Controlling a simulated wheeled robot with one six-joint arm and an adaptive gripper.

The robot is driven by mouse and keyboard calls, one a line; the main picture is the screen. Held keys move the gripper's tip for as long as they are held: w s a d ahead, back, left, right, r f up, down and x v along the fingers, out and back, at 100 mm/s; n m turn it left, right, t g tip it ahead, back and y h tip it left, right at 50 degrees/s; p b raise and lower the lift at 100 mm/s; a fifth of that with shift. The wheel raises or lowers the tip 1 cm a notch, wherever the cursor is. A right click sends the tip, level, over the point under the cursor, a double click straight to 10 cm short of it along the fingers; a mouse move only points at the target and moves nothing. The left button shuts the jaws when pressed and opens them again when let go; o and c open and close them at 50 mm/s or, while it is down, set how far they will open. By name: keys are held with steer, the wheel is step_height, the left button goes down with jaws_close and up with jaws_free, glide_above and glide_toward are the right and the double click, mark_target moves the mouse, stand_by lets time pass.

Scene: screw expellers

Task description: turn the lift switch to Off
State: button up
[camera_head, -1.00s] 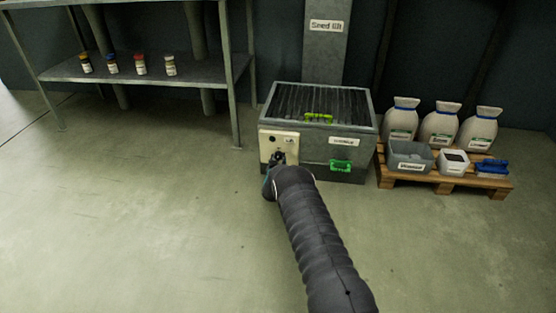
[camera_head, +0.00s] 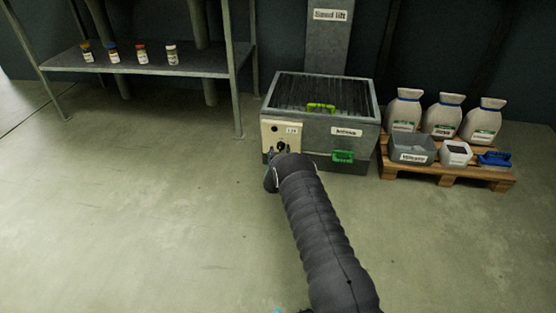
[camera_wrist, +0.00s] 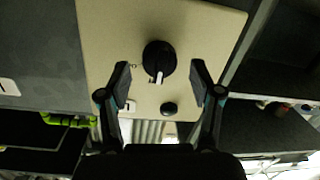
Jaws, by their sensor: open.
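The lift switch is a round black knob (camera_wrist: 158,57) with a white pointer mark on a cream panel (camera_wrist: 205,25). In the wrist view the pointer mark is toward the lower edge of the picture. My gripper (camera_wrist: 162,78) is open, with one finger on each side of the knob and visible gaps to both. I cannot tell whether the fingertips reach the knob's depth. In the head view the knob (camera_head: 282,146) shows on the panel (camera_head: 268,137) at the bin's left front, below a small label. My gripper there is mostly hidden behind my arm.
A small black button (camera_wrist: 168,108) sits beside the knob. The grey bin (camera_head: 322,125) has green handles and a dark grate. A pallet (camera_head: 445,172) with sacks and tubs stands at right, a shelf (camera_head: 150,66) with jars at left. The floor in front is clear.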

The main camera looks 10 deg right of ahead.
steer(key=v, duration=1.1)
steer(key=shift+f, duration=0.1)
